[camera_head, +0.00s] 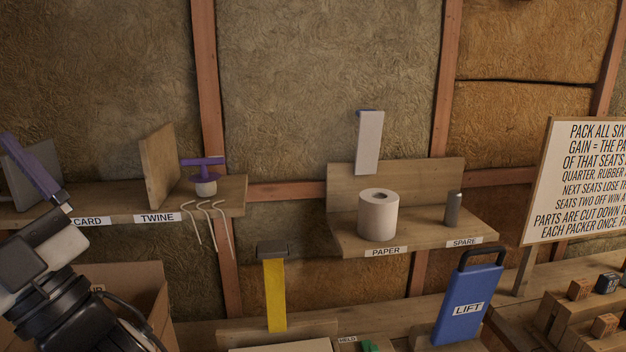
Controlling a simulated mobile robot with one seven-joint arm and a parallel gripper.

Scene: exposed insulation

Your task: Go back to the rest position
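My arm (75,312) shows at the lower left, in black and white segments, reaching up along the left edge. A purple bar (32,168) slants above its white part at the far left, in front of the shelf. I cannot tell whether the bar is part of my gripper or a separate thing. The fingertips cannot be made out clearly, so whether my gripper is open or shut does not show.
The left shelf (225,190) carries a purple-topped twine holder (205,178). The right shelf (425,238) holds a paper roll (378,216) and a grey cylinder (453,209). Below stand a cardboard box (135,290), a yellow strip (275,298) and a blue LIFT panel (468,305).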

